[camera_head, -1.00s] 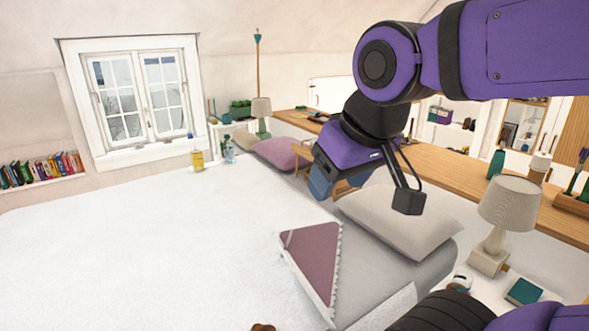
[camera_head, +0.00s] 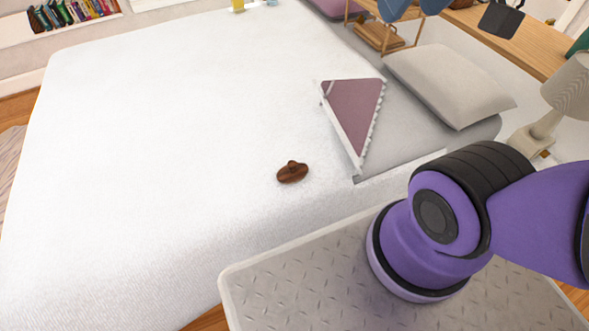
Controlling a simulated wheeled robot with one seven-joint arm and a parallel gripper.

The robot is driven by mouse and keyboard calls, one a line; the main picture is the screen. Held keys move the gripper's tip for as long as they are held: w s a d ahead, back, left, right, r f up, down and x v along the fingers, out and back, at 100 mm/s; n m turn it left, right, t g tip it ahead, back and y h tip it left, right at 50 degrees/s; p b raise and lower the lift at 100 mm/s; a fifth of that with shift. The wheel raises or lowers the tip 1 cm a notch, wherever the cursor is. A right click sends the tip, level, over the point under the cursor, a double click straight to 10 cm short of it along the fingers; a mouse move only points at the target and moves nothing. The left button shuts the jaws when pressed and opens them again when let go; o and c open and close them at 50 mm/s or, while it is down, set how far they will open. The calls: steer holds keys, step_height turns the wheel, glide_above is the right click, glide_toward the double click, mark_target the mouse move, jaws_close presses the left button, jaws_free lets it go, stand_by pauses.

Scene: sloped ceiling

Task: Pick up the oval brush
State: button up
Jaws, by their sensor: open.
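The oval brush (camera_head: 292,173) is a small dark brown wooden oval with a raised knob on top. It lies on the white bed cover (camera_head: 160,150), near the bed's front edge and left of the folded mauve-and-white cloth.
A mauve triangular cloth (camera_head: 352,112) lies right of the brush, with a grey pillow (camera_head: 450,85) beyond it. A lamp (camera_head: 570,90) stands at the right. The bed around the brush is clear. My grey base top is in front.

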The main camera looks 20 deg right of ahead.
steer(key=shift+o, duration=0.4)
steer(key=m+g, duration=0.4)
steer(key=g, duration=0.1)
glide_above(293, 164)
step_height(293, 164, down, 45)
steer(key=shift+r, duration=0.1)
steer(key=shift+f, duration=5.1)
